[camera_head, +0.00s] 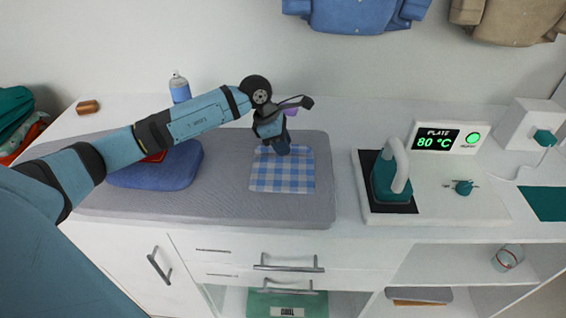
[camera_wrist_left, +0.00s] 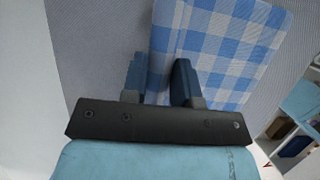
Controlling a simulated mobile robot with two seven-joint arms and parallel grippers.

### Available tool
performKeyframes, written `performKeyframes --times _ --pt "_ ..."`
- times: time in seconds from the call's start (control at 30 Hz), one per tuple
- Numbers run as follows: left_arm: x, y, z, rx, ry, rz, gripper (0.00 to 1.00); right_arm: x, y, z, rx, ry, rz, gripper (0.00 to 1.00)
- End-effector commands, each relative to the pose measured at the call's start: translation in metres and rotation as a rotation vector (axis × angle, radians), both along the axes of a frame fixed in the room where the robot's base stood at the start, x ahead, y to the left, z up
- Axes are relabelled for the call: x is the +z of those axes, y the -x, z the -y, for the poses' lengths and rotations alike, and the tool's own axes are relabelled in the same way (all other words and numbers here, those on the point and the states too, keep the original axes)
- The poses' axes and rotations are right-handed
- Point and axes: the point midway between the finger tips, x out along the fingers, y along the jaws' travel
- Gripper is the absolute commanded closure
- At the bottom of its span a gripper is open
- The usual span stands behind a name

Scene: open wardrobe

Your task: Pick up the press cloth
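The press cloth (camera_head: 282,176) is a flat blue-and-white checked cloth on the grey padded ironing surface (camera_head: 225,205). In the head view my left gripper (camera_head: 283,149) points down at the cloth's back edge. In the left wrist view the fingers of my left gripper (camera_wrist_left: 159,80) are apart, with an edge of the press cloth (camera_wrist_left: 225,50) showing between and beyond them. I cannot tell whether the fingertips touch the cloth. The cloth lies flat, with no visible lift. My right gripper is in neither view.
A folded blue garment (camera_head: 160,170) lies on the pad, left of the cloth. A teal iron (camera_head: 391,175) stands on a plate at the right, beside a display (camera_head: 436,140) reading 80 °C. The pad in front of the cloth is clear.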

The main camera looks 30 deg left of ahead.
Motion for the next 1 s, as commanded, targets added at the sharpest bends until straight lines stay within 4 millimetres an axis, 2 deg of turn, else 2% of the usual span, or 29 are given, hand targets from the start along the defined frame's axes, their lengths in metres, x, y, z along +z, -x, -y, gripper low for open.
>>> performKeyframes --times 0.03,0.07,0.43,0.57,0.77,1.0 --pt "0.0 0.0 0.0 0.0 0.0 0.0 0.95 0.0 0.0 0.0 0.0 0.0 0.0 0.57" --pt "0.0 0.0 0.0 0.0 0.0 0.0 1.0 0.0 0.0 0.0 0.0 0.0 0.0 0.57" --pt "0.001 0.0 0.0 0.0 0.0 0.0 1.0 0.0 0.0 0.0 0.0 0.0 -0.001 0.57" --pt "0.007 -0.001 0.0 0.0 0.0 0.002 1.0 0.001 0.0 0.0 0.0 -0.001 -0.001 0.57" --pt "0.035 -0.001 0.0 -0.001 -0.001 0.004 1.0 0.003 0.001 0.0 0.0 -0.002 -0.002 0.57" --pt "0.103 -0.001 0.0 -0.001 0.0 0.007 1.0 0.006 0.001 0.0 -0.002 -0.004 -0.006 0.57"
